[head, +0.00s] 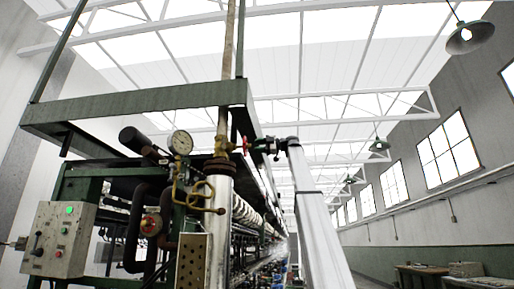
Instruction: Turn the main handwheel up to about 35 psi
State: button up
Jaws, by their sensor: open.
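A round white-faced pressure gauge (181,142) stands on pipework left of centre; its needle is too small to read. A small red handwheel (246,146) shows nearly edge-on to the right of the pipe flange. A second red wheel-like part (151,224) sits lower left on dark piping. I cannot tell by label which is the main handwheel. My gripper (254,146) is dark, at the end of my pale arm, and is open beside the right-hand red handwheel. Whether its fingers touch or surround the wheel cannot be told.
A grey control box (57,240) with a green light stands at the lower left. A vertical steel pipe (219,225) and a green overhead frame (135,103) crowd the wheel's left. An aisle runs along the right, with tables (425,270) by the wall.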

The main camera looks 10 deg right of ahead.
aim_at(247, 146)
jog(key=a+m, duration=0.1)
jog(key=m, duration=0.4)
jog(key=a+m, duration=0.1)
jog(key=m, duration=0.3)
jog(key=w+a+m, duration=0.1)
jog(key=m, duration=0.4)
jog(key=shift+m, duration=0.3)
dwell(0.3)
